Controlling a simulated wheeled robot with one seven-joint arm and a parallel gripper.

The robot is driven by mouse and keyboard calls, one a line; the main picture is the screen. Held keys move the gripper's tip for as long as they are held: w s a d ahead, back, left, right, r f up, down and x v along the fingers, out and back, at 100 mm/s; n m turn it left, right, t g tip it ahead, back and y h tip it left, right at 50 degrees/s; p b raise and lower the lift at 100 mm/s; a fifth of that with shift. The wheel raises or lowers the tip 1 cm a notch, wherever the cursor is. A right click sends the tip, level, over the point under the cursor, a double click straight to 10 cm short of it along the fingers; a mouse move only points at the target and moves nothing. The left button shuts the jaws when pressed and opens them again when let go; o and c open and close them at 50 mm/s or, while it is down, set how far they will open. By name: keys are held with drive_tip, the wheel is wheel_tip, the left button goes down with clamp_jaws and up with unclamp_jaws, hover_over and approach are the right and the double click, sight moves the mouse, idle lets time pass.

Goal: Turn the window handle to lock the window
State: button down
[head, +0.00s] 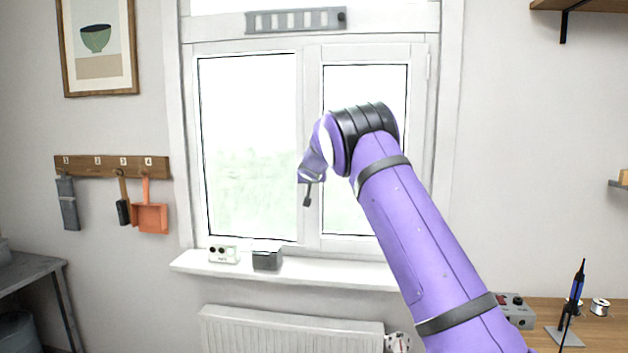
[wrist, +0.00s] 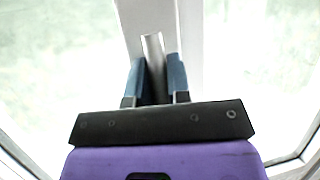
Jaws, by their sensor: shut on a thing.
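The white two-pane window (head: 312,75) fills the middle of the head view, and both sashes look closed. The window handle (wrist: 152,50) is a grey bar in the wrist view, standing in front of the white middle post (wrist: 190,30) and running roughly along it. My gripper (wrist: 155,82) has its two blue fingers on either side of the bar, shut on it. In the head view my gripper (head: 307,195) is at the middle post, and my purple arm hides part of the right pane. The handle cannot be made out there.
The white sill (head: 330,272) below carries a small white device (head: 223,254) and a dark grey box (head: 267,261). A radiator (head: 290,330) is under it. A workbench (head: 600,335) with tools stands at the lower right. A hook rail (head: 110,166) hangs on the left wall.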

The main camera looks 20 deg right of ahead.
drive_tip(key=shift+w+a, duration=0.1)
drive_tip(key=shift+a, duration=0.05)
idle(0.3)
drive_tip(key=c, duration=1.1)
unclamp_jaws()
drive_tip(key=shift+v, duration=5.4)
